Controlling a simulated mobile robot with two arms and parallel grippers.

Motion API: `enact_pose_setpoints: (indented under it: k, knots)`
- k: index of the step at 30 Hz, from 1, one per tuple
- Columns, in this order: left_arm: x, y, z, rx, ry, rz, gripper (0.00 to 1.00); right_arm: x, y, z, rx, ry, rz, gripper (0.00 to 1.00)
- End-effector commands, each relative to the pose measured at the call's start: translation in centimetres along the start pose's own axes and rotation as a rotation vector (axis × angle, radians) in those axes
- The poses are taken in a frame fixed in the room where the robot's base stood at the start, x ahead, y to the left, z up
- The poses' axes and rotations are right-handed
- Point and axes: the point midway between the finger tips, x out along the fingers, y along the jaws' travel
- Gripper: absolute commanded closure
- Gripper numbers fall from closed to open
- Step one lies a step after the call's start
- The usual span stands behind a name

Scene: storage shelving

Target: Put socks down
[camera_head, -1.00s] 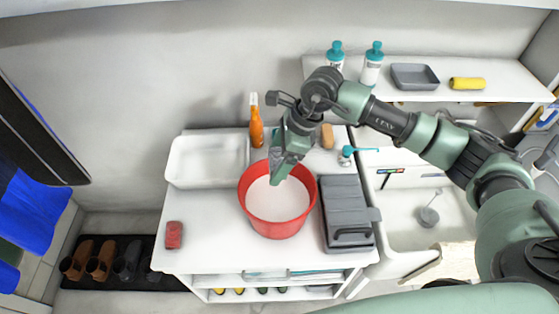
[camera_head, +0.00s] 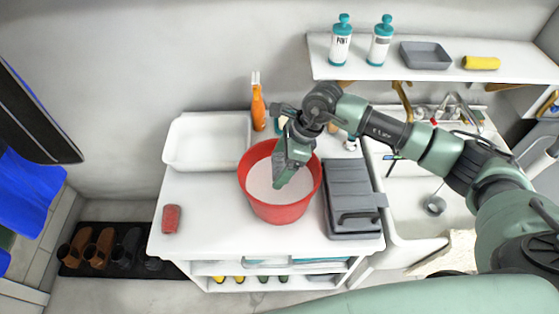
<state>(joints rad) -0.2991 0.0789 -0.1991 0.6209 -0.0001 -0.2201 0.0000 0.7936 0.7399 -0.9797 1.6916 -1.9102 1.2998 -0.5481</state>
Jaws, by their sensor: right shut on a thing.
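My right gripper (camera_head: 283,180) points down into the red basin (camera_head: 281,212) on the white cabinet top. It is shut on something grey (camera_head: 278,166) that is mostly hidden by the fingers. It may be the socks, but I cannot make out its shape. The basin has a pale content or bottom, and the fingertips are over or inside it. I cannot tell whether they touch it. No other socks can be made out. My left gripper is not in view.
A white tray (camera_head: 207,158), orange spray bottle (camera_head: 258,108), red block (camera_head: 171,219) and grey case (camera_head: 350,198) surround the basin. A sink (camera_head: 412,200) stands right. A shelf (camera_head: 345,70) with bottles hangs above. Shoes (camera_head: 102,249) stand on the floor.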

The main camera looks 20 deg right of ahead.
Motion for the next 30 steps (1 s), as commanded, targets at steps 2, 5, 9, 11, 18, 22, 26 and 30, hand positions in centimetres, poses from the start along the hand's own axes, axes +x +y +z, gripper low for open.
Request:
enact_pose_setpoints:
  k: [2, 5, 9, 11, 18, 22, 26, 30]
  knots:
    - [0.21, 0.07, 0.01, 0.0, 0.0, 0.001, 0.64, 0.33, 0.0, -0.12, 0.0, 0.0, 0.0, 0.59]
    - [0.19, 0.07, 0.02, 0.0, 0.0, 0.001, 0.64, 0.35, -0.01, -0.13, 0.0, 0.0, 0.0, 0.59]
    - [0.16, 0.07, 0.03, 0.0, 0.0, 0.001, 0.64, 0.32, 0.0, -0.12, 0.0, 0.0, 0.0, 0.59]
    - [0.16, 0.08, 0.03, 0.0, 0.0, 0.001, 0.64, 0.33, 0.01, -0.14, 0.0, 0.0, 0.0, 0.08]
    - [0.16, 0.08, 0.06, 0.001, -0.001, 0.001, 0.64, 0.33, 0.01, -0.14, 0.0, 0.0, 0.0, 0.0]
    - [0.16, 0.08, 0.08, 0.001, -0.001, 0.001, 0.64, 0.32, 0.0, -0.14, 0.0, 0.0, 0.0, 0.0]
    - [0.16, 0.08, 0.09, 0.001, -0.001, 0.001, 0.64, 0.32, 0.0, -0.15, 0.0, 0.0, 0.0, 0.0]
    - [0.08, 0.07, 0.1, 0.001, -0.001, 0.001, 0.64, 0.19, -0.01, -0.1, 0.0, 0.0, 0.0, 0.0]
